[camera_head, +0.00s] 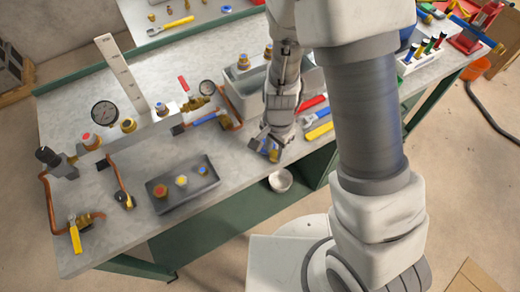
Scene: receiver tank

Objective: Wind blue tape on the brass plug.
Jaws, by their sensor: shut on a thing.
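My gripper (266,149) is at the front edge of the grey bench, pointing down. It is shut on a small blue and yellow piece (273,155), mostly hidden by the fingers. I cannot tell whether this is the brass plug, the tape or both. A dark tray (166,206) to the left holds three small round pieces: one with red (160,191), one yellow (181,181) and one with blue (202,170). Brass fittings with blue tops (243,61) stand at the grey bin behind my gripper.
A small metal bowl (280,181) is just in front of my gripper. A manifold with a gauge (104,114) and brass valves fills the left of the bench (75,255). Wrenches (314,118) lie right of my gripper. My arm hides part of the bench's right side.

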